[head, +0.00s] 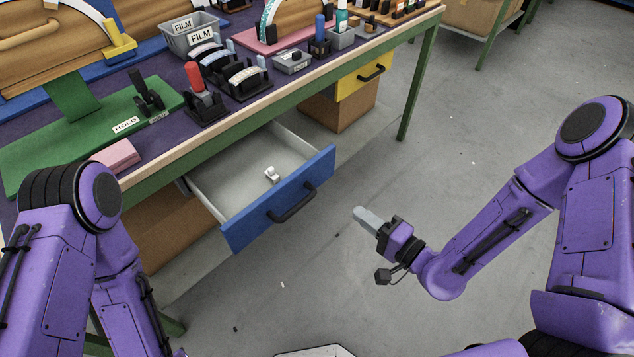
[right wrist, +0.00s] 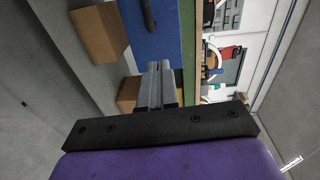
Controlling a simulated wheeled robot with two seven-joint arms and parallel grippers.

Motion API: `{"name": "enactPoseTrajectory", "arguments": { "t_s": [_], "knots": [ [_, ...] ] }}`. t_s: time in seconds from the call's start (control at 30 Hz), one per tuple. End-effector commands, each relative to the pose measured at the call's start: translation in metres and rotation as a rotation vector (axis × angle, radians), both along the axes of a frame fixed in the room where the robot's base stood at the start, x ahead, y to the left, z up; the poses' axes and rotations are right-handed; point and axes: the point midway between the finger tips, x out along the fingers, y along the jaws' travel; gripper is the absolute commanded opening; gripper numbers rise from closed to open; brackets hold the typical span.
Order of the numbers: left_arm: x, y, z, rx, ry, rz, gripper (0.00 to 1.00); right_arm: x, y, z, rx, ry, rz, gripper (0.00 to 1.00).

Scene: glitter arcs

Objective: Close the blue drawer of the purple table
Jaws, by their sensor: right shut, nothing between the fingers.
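The blue drawer (head: 280,200) of the purple table (head: 157,157) is pulled out in the head view. Its front has a black handle (head: 291,202), and a small white object (head: 271,175) lies inside. My right gripper (head: 360,213) is shut and empty, to the right of the drawer front and apart from it. In the right wrist view the shut fingers (right wrist: 160,72) point toward the blue drawer front (right wrist: 150,45), with part of its handle at the top edge. My left arm comes in at the lower left of the head view, but its gripper is not visible.
A yellow drawer (head: 364,75) with a black handle is shut under the table, right of the blue one. A green table leg (head: 418,85) stands at the right. Grey floor (head: 400,180) is clear around my right gripper. Tools and bins crowd the tabletop.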

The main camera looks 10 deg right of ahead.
Motion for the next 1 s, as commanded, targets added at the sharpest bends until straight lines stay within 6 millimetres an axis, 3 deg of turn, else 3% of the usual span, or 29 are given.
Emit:
{"name": "enactPoseTrajectory", "arguments": {
  "t_s": [0.1,0.23,0.7,1.0],
  "knots": [
    [0.0,0.0,-0.001,0.0,0.0,0.0,0.43,0.005,0.005,0.012,0.053,-0.04,0.025,0.0],
    [0.0,0.0,0.0,0.0,0.0,0.0,0.43,0.019,0.016,0.013,0.054,-0.04,0.032,0.0],
    [0.0,0.0,0.007,0.0,0.0,0.0,0.43,0.098,0.075,0.013,0.05,-0.039,0.032,0.0],
    [0.0,0.0,0.009,0.0,0.0,0.0,0.43,0.115,0.087,0.012,0.051,-0.037,0.03,0.0]
  ]
}}
